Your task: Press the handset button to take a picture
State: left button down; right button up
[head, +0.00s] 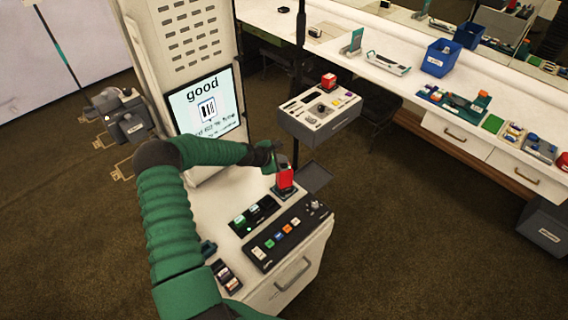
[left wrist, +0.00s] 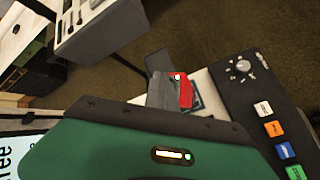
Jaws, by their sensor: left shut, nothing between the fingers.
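A red, upright block-like thing (head: 284,180), which looks like the handset, stands on a dark base at the back right of the white cabinet top. In the left wrist view the red thing (left wrist: 186,92) shows beside my grey fingers, with a small pale spot on its top. My left gripper (head: 282,161) is shut and empty, fingers pointing down right at the top of the red thing. I cannot tell whether they touch it. The button itself is not clearly visible. My right gripper is not in view.
A black panel (head: 287,234) with coloured buttons and a knob lies in front of the red thing. A screen (head: 205,104) reading "good" stands behind my left arm. A grey-sided tool cart (head: 322,127) stands beyond. A long white counter (head: 400,85) runs along the right.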

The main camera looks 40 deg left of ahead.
aim_at(282, 165)
pick_arm(q)
jog(key=shift+r+p, duration=0.6)
jog(key=shift+r, duration=0.2)
notch_tip(282, 165, up, 5)
jog(key=p, duration=0.3)
jog(key=shift+p, duration=0.35)
